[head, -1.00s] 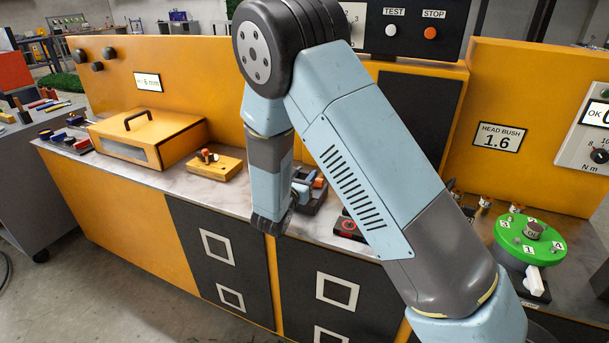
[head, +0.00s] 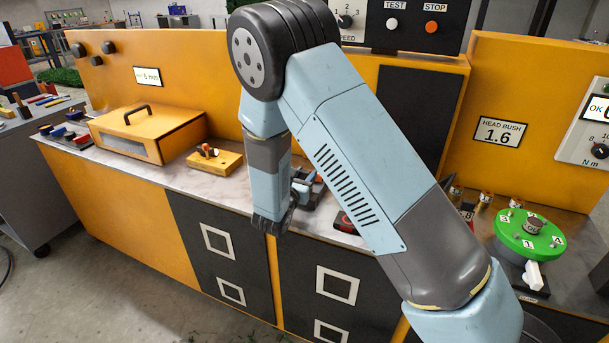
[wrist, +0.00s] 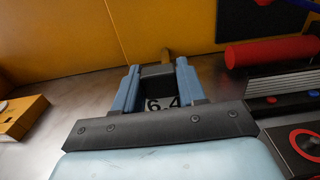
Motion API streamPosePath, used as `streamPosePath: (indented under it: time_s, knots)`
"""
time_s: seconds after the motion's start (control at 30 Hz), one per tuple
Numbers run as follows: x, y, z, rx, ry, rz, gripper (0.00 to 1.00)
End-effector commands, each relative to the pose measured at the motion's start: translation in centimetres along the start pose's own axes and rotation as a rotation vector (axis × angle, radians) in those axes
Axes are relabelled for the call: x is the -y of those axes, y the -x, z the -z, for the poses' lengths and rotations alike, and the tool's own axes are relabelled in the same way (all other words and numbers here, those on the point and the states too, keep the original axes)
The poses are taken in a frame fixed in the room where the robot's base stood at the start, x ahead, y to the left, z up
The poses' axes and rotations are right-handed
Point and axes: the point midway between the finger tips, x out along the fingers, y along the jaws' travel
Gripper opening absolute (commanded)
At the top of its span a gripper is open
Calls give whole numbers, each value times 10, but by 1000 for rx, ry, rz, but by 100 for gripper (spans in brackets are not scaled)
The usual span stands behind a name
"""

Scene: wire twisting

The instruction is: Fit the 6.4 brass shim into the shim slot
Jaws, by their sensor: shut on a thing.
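In the wrist view, the two blue fingers of my gripper (wrist: 157,72) are shut on a dark block with a white 6.4 label showing between them. In the head view, my arm hides the fingertips and the shim. I cannot make out the shim slot in either view.
An orange box (head: 147,135) and a small orange block (head: 215,160) stand on the bench to the left. A red cylinder (wrist: 272,52) and a black block with a red ring (wrist: 308,145) lie right of my gripper. A green disc (head: 530,237) stands at the far right.

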Motion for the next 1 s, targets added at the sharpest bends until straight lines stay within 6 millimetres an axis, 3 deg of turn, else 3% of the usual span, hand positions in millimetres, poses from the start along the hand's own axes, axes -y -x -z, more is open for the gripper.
streamPosePath:
  time_s: [0.27,0.3,0.57,0.87,1.0]
  knots:
    - [0,0,6,0,1,0,6]
    - [0,0,6,0,1,0,43]
    - [0,0,5,0,1,0,68]
    - [0,1,6,0,1,0,70]
    - [-1,12,5,0,1,-2,70]
